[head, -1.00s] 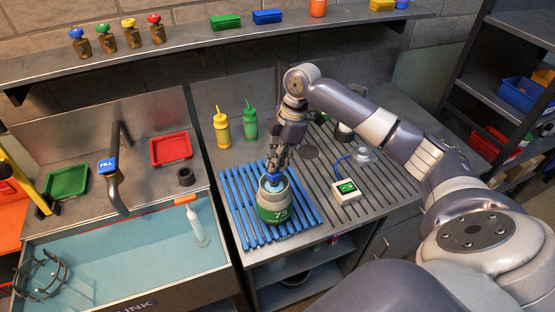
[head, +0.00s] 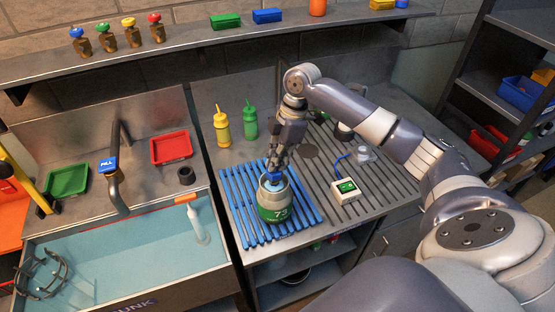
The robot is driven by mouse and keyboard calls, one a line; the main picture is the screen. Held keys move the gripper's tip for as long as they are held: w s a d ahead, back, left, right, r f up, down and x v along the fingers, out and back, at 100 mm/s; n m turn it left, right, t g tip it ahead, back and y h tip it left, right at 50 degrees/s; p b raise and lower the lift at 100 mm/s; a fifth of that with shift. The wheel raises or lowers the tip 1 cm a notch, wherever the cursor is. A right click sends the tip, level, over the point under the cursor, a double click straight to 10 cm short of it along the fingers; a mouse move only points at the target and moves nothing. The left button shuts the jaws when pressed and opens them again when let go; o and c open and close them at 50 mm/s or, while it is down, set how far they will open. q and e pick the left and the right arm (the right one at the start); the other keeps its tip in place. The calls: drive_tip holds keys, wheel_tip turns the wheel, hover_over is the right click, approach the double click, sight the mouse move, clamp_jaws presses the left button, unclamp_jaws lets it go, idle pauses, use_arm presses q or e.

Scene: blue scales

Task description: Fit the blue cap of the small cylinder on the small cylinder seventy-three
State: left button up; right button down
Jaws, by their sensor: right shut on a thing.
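The small cylinder seventy-three (head: 275,211) stands upright on the blue slatted rack, with a green band marked 73 and a grey collar at its top. My right gripper (head: 276,171) points down over the collar and is shut on the blue cap (head: 274,177). The cap is at the collar's opening. The collar and fingers partly hide it, so I cannot tell whether it is seated. My left gripper is not in view.
The blue slatted rack (head: 239,219) lies on the grooved counter. Yellow (head: 222,130) and green (head: 250,124) bottles stand behind it. A white device with a green screen (head: 345,190) sits to the right. The water-filled sink (head: 130,262) is at left.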

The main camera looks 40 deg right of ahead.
drive_tip(key=shift+f+b, duration=0.35)
drive_tip(key=shift+f, duration=1.4)
drive_tip(key=c, duration=1.7)
unclamp_jaws()
drive_tip(key=shift+r, duration=0.15)
drive_tip(key=v, duration=1.1)
drive_tip(key=shift+d+r, duration=0.1)
drive_tip(key=shift+r, duration=0.3)
